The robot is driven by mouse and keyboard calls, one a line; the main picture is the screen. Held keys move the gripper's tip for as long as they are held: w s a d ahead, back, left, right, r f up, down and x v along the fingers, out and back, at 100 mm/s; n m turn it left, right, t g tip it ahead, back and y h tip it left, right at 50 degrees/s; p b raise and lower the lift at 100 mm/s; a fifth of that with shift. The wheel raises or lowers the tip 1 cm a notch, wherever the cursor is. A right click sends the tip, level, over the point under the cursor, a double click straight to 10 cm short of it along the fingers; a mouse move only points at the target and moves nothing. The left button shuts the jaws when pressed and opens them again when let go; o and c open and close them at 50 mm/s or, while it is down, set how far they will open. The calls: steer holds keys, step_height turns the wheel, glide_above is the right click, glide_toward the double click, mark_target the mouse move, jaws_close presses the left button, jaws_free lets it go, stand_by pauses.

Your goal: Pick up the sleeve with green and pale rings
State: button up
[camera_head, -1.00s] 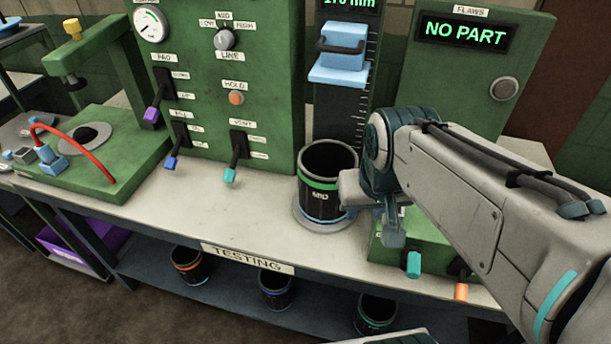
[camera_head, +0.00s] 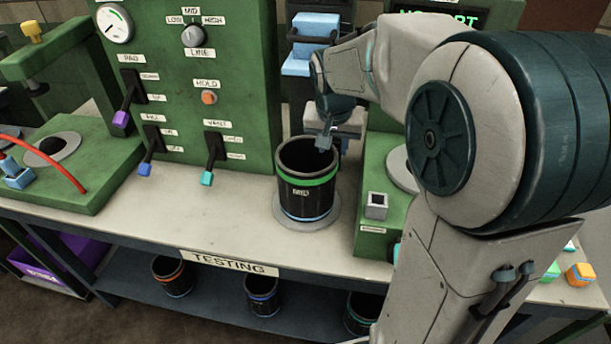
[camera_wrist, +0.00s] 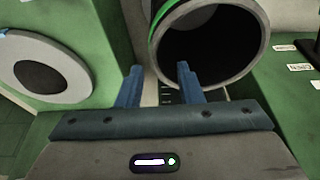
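A black sleeve (camera_head: 307,202) with a green ring near its top and a pale blue ring near its base stands upright on a round grey plate (camera_head: 334,212) on the bench. My gripper (camera_head: 325,138) is above its back right rim. In the wrist view the two blue fingers of my gripper (camera_wrist: 158,82) are apart with nothing held. The sleeve's open mouth (camera_wrist: 205,50) lies ahead, the right finger overlapping it and the left finger outside its rim. I cannot tell whether a finger touches the wall.
A green panel with levers (camera_head: 190,90) stands left of the sleeve. A low green box (camera_head: 372,222) is to its right, and a blue block (camera_head: 315,27) is behind. Several ringed sleeves stand on the lower shelf, including one with an orange ring (camera_head: 172,277). The bench front is clear.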

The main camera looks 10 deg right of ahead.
steer(key=x, duration=0.3)
steer(key=shift+f, duration=0.15)
steer(key=shift+s+d+p+x, duration=0.1)
steer(key=shift+s+p+x, duration=0.1)
steer(key=shift+x, duration=0.7)
steer(key=shift+s+d+p+x, duration=0.1)
steer(key=shift+p+x, duration=0.15)
steer(key=shift+x, duration=0.6)
steer(key=shift+s+d+p+x, duration=0.1)
steer(key=shift+p+x, duration=0.1)
steer(key=shift+x, duration=0.7)
steer(key=shift+f, duration=0.1)
jaws_close()
